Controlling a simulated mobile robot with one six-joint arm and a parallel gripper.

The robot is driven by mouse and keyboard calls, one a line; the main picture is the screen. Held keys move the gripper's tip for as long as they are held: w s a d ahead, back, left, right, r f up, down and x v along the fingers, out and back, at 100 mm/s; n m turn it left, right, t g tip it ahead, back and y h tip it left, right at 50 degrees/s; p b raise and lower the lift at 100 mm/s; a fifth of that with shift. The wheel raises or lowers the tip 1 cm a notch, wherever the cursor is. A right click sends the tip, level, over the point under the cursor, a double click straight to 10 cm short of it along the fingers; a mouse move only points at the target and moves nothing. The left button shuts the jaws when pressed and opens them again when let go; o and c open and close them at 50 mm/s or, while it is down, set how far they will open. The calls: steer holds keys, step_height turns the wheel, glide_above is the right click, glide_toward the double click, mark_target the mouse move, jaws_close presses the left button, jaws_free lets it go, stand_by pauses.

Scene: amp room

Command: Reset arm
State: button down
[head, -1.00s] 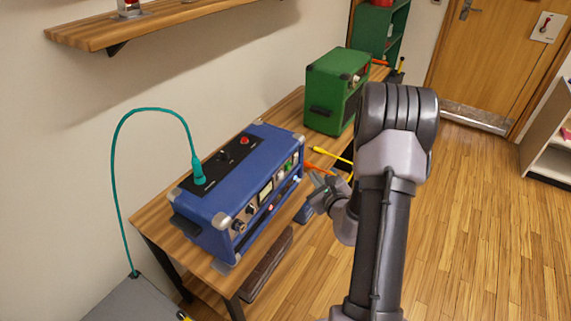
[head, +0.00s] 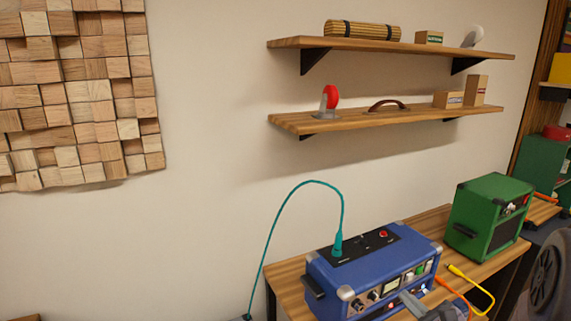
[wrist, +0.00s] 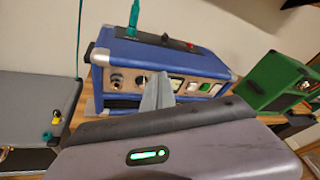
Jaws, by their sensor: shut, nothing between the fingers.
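My gripper (wrist: 158,92) is shut and empty, its grey fingers pointing up in front of the blue amp's front panel in the wrist view. In the head view the gripper (head: 428,308) shows at the bottom edge, just in front of the blue amp (head: 372,262); whether it touches the amp I cannot tell. The blue amp also fills the middle of the wrist view (wrist: 170,58). A teal cable (head: 338,240) is plugged into its top, near a red button (head: 383,233).
A green amp (head: 488,215) stands right of the blue one on the wooden bench (head: 290,272). Yellow (head: 480,283) and orange (head: 447,285) cables lie between them. Two wall shelves (head: 480,110) hang above. In the wrist view a grey case (wrist: 35,105) is at left.

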steer(key=s+a+r+n+g+y, duration=0.2)
steer(key=s+a+r+n+y, duration=0.15)
steer(key=a, duration=0.45)
steer(key=s+a+r+n+g+y, duration=0.2)
steer(key=a+r+n, duration=0.1)
steer(key=a+n, duration=0.3)
steer(key=s+a+r+n+g+y, duration=0.2)
steer(key=s+a+r+n, duration=0.1)
steer(key=a, duration=0.6)
steer(key=s+a+n+g+h, duration=0.2)
steer(key=s+n, duration=0.2)
steer(key=s, duration=0.3)
steer(key=s+a+n+g+h, duration=0.1)
steer(key=s+a+n+g, duration=0.25)
steer(key=s, duration=0.35)
steer(key=s+d+r+n+t+h, duration=0.1)
steer(key=s+d+n+t+h, duration=0.1)
steer(key=d, duration=0.4)
steer(key=shift+s+d+r+n+h, duration=0.2)
steer(key=shift+s+r+n+h, duration=0.15)
steer(key=shift+s+n+h, duration=0.65)
